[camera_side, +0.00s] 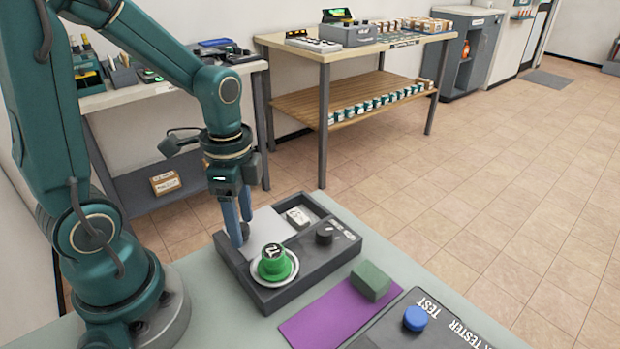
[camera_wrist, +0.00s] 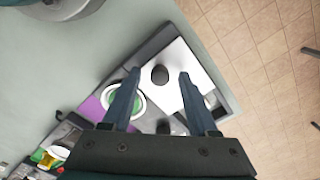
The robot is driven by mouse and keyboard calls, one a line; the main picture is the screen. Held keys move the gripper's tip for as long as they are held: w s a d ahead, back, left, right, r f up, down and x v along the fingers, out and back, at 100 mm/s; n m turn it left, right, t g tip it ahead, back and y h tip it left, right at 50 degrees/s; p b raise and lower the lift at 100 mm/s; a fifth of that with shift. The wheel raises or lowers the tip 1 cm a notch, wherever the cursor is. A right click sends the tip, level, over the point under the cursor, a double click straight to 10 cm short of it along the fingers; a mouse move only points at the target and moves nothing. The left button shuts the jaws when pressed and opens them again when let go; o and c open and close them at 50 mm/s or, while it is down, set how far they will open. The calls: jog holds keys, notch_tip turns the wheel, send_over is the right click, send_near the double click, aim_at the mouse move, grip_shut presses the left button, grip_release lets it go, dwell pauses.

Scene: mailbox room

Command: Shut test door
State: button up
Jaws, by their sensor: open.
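A dark grey test box (camera_side: 305,270) stands on the pale table. A flat white panel (camera_side: 272,228) on its top, seemingly the door, also shows in the wrist view (camera_wrist: 190,68), with a dark round knob (camera_wrist: 160,75) on it. Beside the panel is an uncovered compartment with a small pale labelled block (camera_side: 298,217). My gripper (camera_side: 243,228) points down over the panel's left part. In the wrist view its open fingers (camera_wrist: 155,75) stand apart on either side of the knob. I cannot tell whether they touch the panel.
A green button (camera_side: 274,262) in a white ring sits on the box's near corner, and a black dial (camera_side: 324,235) on its right. A purple mat (camera_side: 325,312) with a green block (camera_side: 371,280) and a tester with a blue button (camera_side: 415,318) lie in front.

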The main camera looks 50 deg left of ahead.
jog(key=shift+f, duration=0.1)
jog(key=shift+c, duration=0.3)
grip_shut()
jog(key=shift+w, duration=0.1)
dwell(1.0)
